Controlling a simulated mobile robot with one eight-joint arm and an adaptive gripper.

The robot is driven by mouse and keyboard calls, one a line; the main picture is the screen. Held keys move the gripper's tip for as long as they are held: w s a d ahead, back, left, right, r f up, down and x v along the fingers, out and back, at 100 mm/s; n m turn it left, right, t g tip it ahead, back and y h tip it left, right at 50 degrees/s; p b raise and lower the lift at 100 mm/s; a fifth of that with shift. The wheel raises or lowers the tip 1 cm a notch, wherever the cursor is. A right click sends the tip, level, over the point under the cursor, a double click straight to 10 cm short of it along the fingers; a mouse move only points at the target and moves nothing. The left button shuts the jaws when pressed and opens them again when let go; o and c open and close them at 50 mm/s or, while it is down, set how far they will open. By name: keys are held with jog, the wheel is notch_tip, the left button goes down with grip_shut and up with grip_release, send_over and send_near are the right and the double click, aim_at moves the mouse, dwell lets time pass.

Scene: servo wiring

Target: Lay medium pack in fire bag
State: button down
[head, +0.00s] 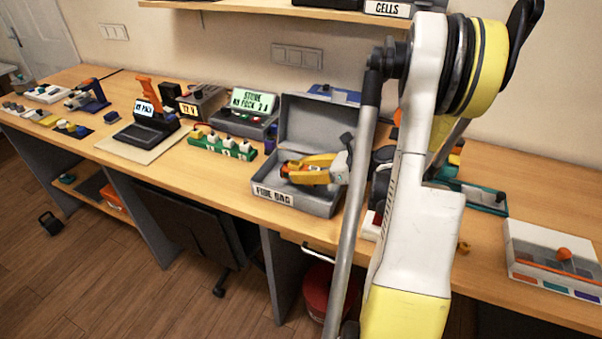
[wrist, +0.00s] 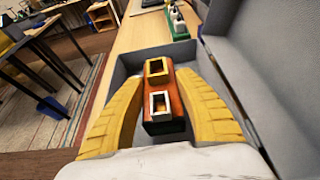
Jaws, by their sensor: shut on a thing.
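The fire bag (head: 272,196) is an open grey box labelled "FIRE BAG" on the bench, with its lid raised at the back. My gripper (head: 291,170) reaches into it from the right, with yellow fingers. In the wrist view my gripper (wrist: 165,115) is shut on an orange-and-dark pack (wrist: 176,90) with two light-rimmed sockets on its end. The pack (head: 293,168) is inside the outline of the box, at about rim height in the head view. The grey wall of the fire bag (wrist: 128,66) surrounds it in the wrist view. Whether the pack touches the floor is hidden.
Left of the fire bag stand a green rack (head: 221,146) with several white-topped items and a display unit (head: 246,112) reading "STORE". A white tray (head: 548,262) is at the right. My arm hides the bench just right of the bag.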

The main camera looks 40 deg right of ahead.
jog(key=shift+f+b, duration=0.35)
jog(key=shift+b, duration=0.1)
jog(key=shift+f, duration=0.2)
jog(key=c, duration=0.9)
grip_release()
jog(key=shift+r, duration=0.1)
